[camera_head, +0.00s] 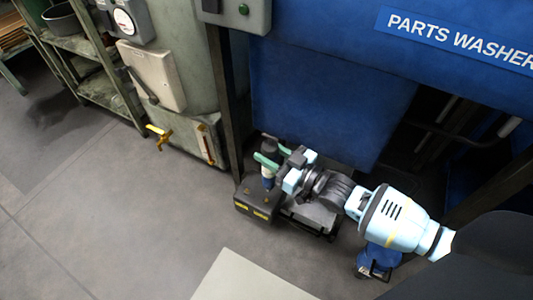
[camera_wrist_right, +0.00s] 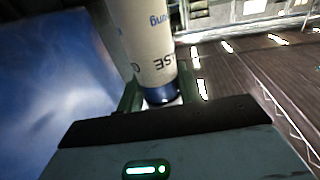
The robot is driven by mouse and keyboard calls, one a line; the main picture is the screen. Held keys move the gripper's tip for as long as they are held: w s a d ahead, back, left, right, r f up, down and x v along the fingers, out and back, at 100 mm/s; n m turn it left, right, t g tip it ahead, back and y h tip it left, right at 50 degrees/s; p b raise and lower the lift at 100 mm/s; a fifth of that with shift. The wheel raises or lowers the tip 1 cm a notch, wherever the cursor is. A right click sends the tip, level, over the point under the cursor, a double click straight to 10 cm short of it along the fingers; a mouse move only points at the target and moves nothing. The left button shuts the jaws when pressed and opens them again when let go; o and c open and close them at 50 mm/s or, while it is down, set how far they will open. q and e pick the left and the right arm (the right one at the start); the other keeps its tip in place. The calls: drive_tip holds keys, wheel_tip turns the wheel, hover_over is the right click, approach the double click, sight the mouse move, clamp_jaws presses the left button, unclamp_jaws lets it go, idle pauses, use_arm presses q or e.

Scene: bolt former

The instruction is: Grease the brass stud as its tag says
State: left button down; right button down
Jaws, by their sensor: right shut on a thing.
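My right gripper (camera_head: 267,162) reaches in low, in front of the blue parts washer. It is shut on a grease tube (camera_wrist_right: 151,45), which also shows as a small dark and blue shape in the head view (camera_head: 267,183). In the right wrist view the tube is cream with blue print, part of which reads "ASE", and has a dark blue band at its near end. My green fingers (camera_wrist_right: 155,97) stand on both sides of it. I cannot make out the brass stud or its tag in either view. My left gripper is not in view.
The parts washer (camera_head: 330,105) stands behind. Grey floor (camera_head: 120,230) is open at lower left.

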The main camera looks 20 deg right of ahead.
sight(274, 175)
drive_tip(key=shift+w+a, duration=0.2)
drive_tip(key=shift+a, duration=0.15)
drive_tip(key=shift+f, duration=0.15)
drive_tip(key=shift+f+b, duration=2.15)
drive_tip(key=shift+f, duration=0.8)
drive_tip(key=shift+s+f+b, duration=0.1)
drive_tip(key=shift+f+b, duration=0.45)
drive_tip(key=shift+f, duration=0.1)
